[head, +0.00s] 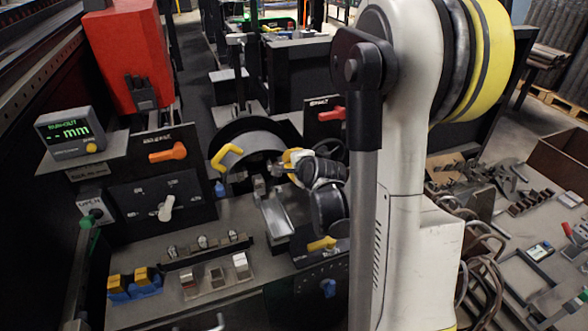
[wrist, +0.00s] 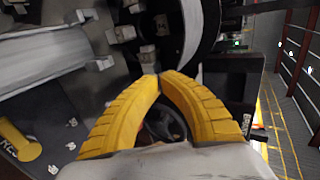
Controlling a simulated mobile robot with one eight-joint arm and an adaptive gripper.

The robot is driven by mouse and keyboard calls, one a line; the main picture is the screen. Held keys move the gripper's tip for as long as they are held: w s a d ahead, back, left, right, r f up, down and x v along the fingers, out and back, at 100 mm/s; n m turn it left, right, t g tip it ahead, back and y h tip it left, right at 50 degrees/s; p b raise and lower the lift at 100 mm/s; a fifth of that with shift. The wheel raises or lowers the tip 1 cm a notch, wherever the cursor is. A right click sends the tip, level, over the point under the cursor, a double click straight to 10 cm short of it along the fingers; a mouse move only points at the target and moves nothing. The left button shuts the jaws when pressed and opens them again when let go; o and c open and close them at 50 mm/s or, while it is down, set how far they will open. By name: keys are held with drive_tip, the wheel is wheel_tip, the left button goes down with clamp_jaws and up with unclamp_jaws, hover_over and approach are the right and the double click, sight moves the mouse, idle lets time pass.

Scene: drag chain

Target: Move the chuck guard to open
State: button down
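The chuck guard (head: 250,142) is a dark curved cover with a grey inner face, beside the lathe chuck at the middle of the head view. A bent yellow handle (head: 228,155) sticks out on its left side. My gripper (head: 289,158) is just right of the guard, apart from the handle. In the wrist view, the two yellow fingers of my gripper (wrist: 160,76) arch together with their tips meeting and nothing seen between the tips. A pale curved rim beside the chuck jaws shows beyond them; I cannot tell whether it is the guard.
An orange lever (head: 168,153) and a digital readout (head: 70,132) are on the left. A red lever (head: 332,114) is behind my gripper, and a yellow lever (head: 322,243) is in front. Blocks and tool holders (head: 215,276) line the front bench. My arm hides much of the right.

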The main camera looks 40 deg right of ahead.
sight(273, 136)
drive_tip(key=shift+w+d+b, duration=0.15)
drive_tip(key=shift+w+d, duration=0.15)
drive_tip(key=shift+w, duration=0.7)
drive_tip(key=shift+w+d+b, duration=0.15)
drive_tip(key=shift+w+d, duration=0.1)
drive_tip(key=shift+w, duration=0.7)
drive_tip(key=w+d, duration=0.1)
drive_tip(key=w, duration=0.2)
drive_tip(key=w+d, duration=0.1)
drive_tip(key=w, duration=0.3)
drive_tip(key=w+d, duration=0.1)
drive_tip(key=w, duration=0.3)
drive_tip(key=shift+s, duration=0.1)
